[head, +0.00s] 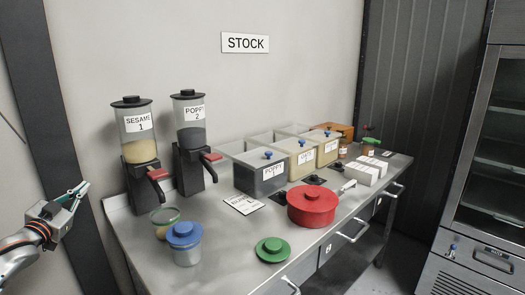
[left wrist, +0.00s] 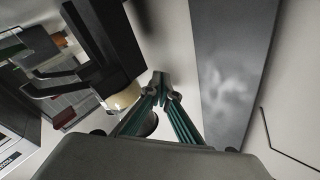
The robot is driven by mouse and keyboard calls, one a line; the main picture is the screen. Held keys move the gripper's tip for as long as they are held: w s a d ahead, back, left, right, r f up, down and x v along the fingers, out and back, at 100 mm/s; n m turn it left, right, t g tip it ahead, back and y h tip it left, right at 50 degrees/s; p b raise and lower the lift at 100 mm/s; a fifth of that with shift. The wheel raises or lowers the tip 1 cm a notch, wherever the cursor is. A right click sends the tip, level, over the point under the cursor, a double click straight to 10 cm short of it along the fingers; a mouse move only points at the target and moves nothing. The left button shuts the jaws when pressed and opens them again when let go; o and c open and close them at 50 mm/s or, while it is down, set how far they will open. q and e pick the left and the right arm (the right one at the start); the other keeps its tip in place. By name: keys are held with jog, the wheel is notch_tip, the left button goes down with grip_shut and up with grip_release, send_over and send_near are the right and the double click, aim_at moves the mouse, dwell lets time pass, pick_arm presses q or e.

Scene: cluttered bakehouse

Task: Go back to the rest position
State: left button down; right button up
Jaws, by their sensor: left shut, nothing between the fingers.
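My left gripper (head: 80,190) is at the left edge of the head view, in the air to the left of the steel counter. Its fingers are shut with nothing between them. In the left wrist view its two green-sided fingers (left wrist: 160,82) come together at the tips, and a dark dispenser stand (left wrist: 105,40) shows beyond them. My right gripper does not show in either view.
The steel counter (head: 222,243) holds a sesame dispenser (head: 138,140), a poppy dispenser (head: 189,130), a blue-lidded jar (head: 185,240), a green lid (head: 272,249), a red pot (head: 312,204) and several clear bins. A glass-door cabinet (head: 490,150) stands at the right.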

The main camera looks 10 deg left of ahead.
pick_arm(q)
jog(key=s+a+f+m+g+y, duration=0.1)
jog(key=a+f+m+g+y, duration=0.25)
jog(key=a, duration=0.25)
jog(key=s+d+f+g+h, duration=0.15)
jog(key=s+d+f, duration=0.35)
jog(key=d+f, duration=0.7)
jog(key=s+d+f+h, duration=0.2)
jog(key=s+d+f, duration=0.2)
jog(key=d+f, duration=0.75)
jog(key=s+d+f+n+g+h, duration=0.1)
jog(key=s+d+f+n+h, duration=0.1)
jog(key=s+d+f, duration=0.5)
jog(key=s+d+f+n+g+h, duration=0.2)
jog(key=s+d+f, duration=0.5)
jog(key=s+d, duration=1.1)
jog(key=shift+d+g, duration=0.3)
jog(key=shift+d, duration=0.15)
